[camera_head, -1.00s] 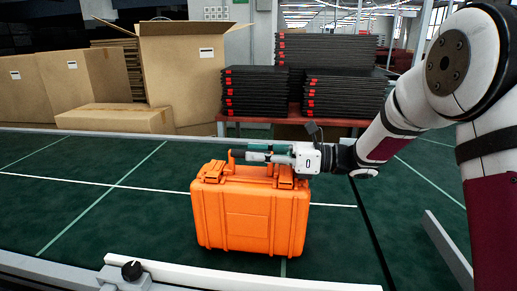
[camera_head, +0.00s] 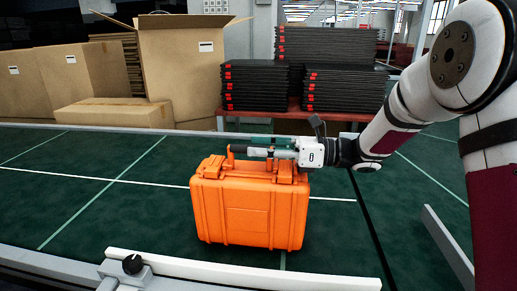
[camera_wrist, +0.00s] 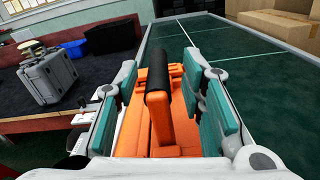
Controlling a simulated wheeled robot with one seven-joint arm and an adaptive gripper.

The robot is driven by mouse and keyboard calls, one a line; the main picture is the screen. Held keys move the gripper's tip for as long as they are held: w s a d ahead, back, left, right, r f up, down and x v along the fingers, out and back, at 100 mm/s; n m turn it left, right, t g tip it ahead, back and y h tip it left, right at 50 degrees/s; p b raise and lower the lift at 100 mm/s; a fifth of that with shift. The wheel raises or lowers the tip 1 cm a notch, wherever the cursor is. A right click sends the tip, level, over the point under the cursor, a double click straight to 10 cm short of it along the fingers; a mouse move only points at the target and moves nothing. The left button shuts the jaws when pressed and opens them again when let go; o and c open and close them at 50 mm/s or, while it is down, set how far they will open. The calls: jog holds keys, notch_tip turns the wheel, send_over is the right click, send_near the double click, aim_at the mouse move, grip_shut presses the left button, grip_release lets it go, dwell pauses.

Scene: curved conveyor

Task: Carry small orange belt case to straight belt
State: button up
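The orange case (camera_head: 245,210) stands upright on the green belt (camera_head: 110,205) in the head view. My gripper (camera_head: 255,150) reaches in from the right at the top of the case, level with its handle. In the wrist view the case (camera_wrist: 135,125) lies between the teal finger pads of my gripper (camera_wrist: 160,105). Its handle with a black grip (camera_wrist: 157,72) stands up between the pads. The pads are apart, with a visible gap on both sides of the handle. The head view does not clearly show whether a pad touches the handle.
A white guide rail (camera_head: 235,273) with a black knob runs along the near belt edge. Cardboard boxes (camera_head: 183,70) and stacked black trays (camera_head: 345,90) stand behind the belt. In the wrist view a grey case (camera_wrist: 48,75) sits on a dark surface at left. The belt left of the orange case is clear.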

jog(key=d, duration=1.1)
jog(key=shift+s+d, duration=0.15)
jog(key=shift+s, duration=0.05)
jog(key=shift+w+r, duration=0.1)
jog(key=shift+w, duration=0.1)
jog(key=w+d+r+m+t+h, duration=0.6)
jog(key=w+r+m+t+h, duration=0.25)
jog(key=m+t, duration=0.65)
jog(key=s+d+m+g+h, duration=0.2)
jog(key=s+d+m+h, duration=0.7)
jog(key=m, duration=0.8)
jog(key=s+d+f+m+g+h, duration=0.2)
jog(key=s+f+m+g, duration=0.1)
jog(key=s+m, duration=0.4)
jog(key=s+d+f+m+g+h, duration=0.1)
jog(key=s+d+f+m+g, duration=0.3)
jog(key=s, duration=0.6)
jog(key=s+a+f+m+g, duration=0.1)
jog(key=s+a+f+m, duration=0.1)
jog(key=s, duration=0.4)
jog(key=s+a+f+m+g+y, duration=0.1)
jog(key=s+a+f+m+g, duration=0.1)
jog(key=s, duration=0.5)
jog(key=s+a+f+m+g+y, duration=0.1)
jog(key=s+a+f+m+g, duration=0.1)
jog(key=s+a+m, duration=0.2)
jog(key=s, duration=0.3)
jog(key=shift+s+a+m, duration=0.25)
jog(key=shift+m, duration=0.15)
jog(key=shift+y, duration=0.25)
